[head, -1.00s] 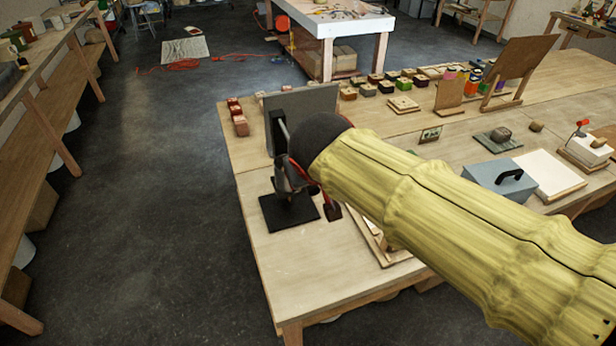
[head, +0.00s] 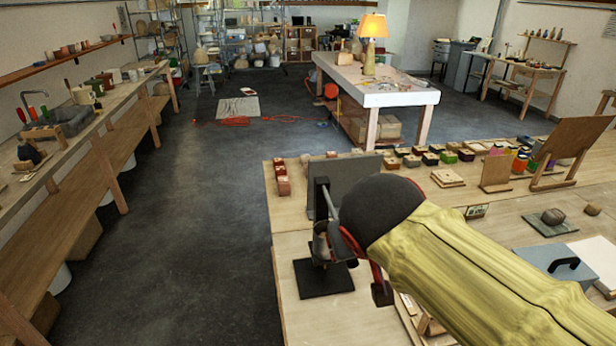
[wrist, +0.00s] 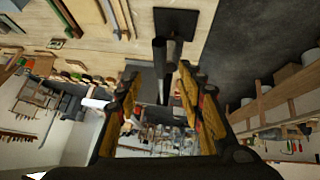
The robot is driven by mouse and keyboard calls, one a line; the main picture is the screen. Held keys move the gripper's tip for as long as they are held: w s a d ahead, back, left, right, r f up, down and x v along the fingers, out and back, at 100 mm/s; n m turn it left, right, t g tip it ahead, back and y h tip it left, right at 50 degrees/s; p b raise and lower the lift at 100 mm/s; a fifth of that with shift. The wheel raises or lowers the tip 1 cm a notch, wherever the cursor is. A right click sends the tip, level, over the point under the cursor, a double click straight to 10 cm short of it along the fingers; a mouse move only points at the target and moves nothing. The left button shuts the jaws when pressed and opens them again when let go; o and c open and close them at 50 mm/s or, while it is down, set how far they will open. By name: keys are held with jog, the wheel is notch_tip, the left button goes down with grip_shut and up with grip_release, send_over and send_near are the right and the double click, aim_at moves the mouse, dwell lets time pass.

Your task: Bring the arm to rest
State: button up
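My yellow arm with its dark rounded end reaches across the wooden workbench (head: 292,322) from the lower right in the head view. My gripper (wrist: 158,75) shows in the wrist view with its two orange-and-black fingers apart and nothing held between them. In the head view the arm's end mostly hides it. A stand with a black square base (head: 322,279) and upright post is on the bench beside the arm's end; it also shows beyond the fingers in the wrist view (wrist: 178,22). I cannot tell whether the gripper touches it. A lit lamp (head: 371,45) stands on the white-topped table behind.
A grey panel (head: 352,172) stands near the post. Several small blocks line the bench's back edge. A blue-grey box with a black handle (head: 556,266) is at right. Open floor (head: 200,240) lies left of the bench, with an orange cord (head: 240,121) farther back.

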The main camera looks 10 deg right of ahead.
jog(key=s+d+f+g+y, duration=0.2)
jog(key=s+f, duration=0.9)
jog(key=shift+s+m, duration=0.3)
jog(key=shift+s, duration=0.1)
